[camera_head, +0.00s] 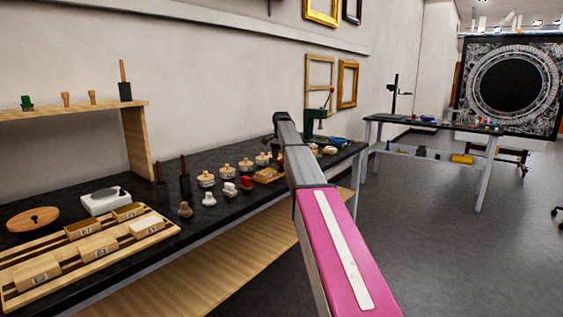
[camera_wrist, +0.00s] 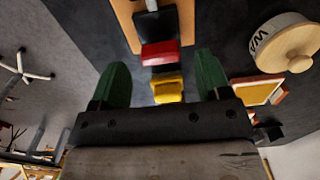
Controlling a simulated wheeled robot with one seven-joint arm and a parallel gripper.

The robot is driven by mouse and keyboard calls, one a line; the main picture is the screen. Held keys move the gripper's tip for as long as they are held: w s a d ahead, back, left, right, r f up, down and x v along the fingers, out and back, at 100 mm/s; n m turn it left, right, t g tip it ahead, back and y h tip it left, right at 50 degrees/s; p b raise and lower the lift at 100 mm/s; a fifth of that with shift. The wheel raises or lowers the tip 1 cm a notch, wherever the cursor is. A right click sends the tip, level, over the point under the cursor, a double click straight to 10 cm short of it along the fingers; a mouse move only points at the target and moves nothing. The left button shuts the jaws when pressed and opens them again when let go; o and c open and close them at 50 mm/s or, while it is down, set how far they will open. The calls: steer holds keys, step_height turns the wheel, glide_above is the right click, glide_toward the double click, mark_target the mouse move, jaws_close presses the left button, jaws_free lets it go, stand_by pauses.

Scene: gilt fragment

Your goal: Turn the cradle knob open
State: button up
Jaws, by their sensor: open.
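My gripper (camera_wrist: 161,80) is open in the wrist view, its two green fingers spread wide apart. Between and beyond them is a small device with a red block (camera_wrist: 160,53), a yellow part (camera_wrist: 167,92) and a black part (camera_wrist: 154,24), in line on a wooden base (camera_wrist: 186,18). The fingers stand to either side of the yellow part with visible gaps. I cannot tell for certain which part is the cradle knob. In the head view my pink and grey arm reaches over the bench, and the gripper itself is not clearly visible.
A labelled round pot with a wooden lid (camera_wrist: 290,52) stands right of the fingers. The black bench (camera_head: 150,190) carries several lidded pots, stamps, a white scale (camera_head: 105,201) and a slotted wooden tray (camera_head: 60,262). A green press (camera_head: 311,122) stands farther back. Open floor lies right.

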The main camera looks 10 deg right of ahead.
step_height(320, 180, up, 8)
steer(key=shift+r, duration=0.2)
stand_by(0.4)
